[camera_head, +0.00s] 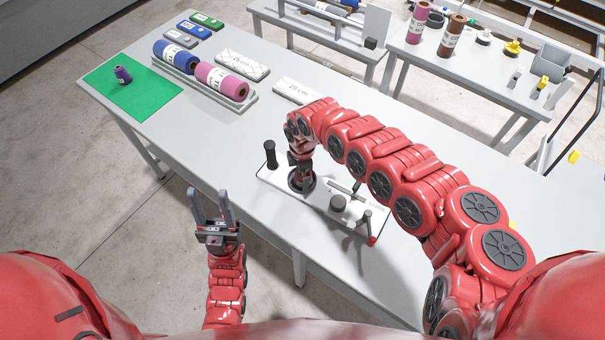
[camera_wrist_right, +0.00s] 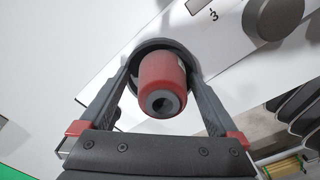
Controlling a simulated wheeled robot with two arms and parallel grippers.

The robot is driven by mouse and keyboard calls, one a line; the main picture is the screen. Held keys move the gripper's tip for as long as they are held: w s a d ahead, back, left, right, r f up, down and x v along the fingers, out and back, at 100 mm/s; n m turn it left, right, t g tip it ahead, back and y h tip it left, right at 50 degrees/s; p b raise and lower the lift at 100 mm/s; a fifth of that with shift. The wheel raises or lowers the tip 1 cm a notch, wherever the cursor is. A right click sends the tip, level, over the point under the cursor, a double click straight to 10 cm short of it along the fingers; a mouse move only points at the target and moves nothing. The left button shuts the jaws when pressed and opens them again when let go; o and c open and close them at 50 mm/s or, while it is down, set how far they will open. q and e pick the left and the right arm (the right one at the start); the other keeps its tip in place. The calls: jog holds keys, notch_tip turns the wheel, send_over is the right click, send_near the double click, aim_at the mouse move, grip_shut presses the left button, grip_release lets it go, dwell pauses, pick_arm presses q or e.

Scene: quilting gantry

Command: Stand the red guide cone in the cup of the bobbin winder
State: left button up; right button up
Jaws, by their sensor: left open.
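The bobbin winder is a white board (camera_head: 275,176) with black fittings on the grey table. Its dark round cup (camera_head: 303,186) sits near the board's left end. The red guide cone (camera_wrist_right: 163,78) is between the fingers of my right gripper (camera_wrist_right: 162,72), with its holed end facing the wrist camera. The cup's dark ring (camera_wrist_right: 150,44) shows behind it. The fingertips lie close on both sides; whether they press on the cone, and whether it rests on the cup floor, cannot be told. My left gripper (camera_head: 209,196) is open and empty, off the table's front edge.
On the winder stand a black post (camera_head: 270,154), a knob (camera_head: 338,203) and a crank (camera_head: 368,226). A tray with blue (camera_head: 176,57) and pink (camera_head: 221,82) rolls stands further back. A green mat (camera_head: 128,100) holds a dark spool (camera_head: 123,75).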

jog(key=shift+s+a, duration=0.1)
jog(key=shift+a, duration=0.1)
jog(key=shift+d+r, duration=0.2)
jog(key=shift+r, duration=0.15)
notch_tip(320, 180, up, 8)
jog(key=shift+r+b, duration=0.1)
jog(key=shift+b, duration=0.95)
notch_tip(320, 180, up, 2)
jog(key=shift+r+p, duration=0.1)
jog(key=shift+p, duration=0.6)
jog(key=shift+r+p, duration=0.55)
jog(key=shift+r, duration=0.15)
jog(key=shift+f, duration=0.1)
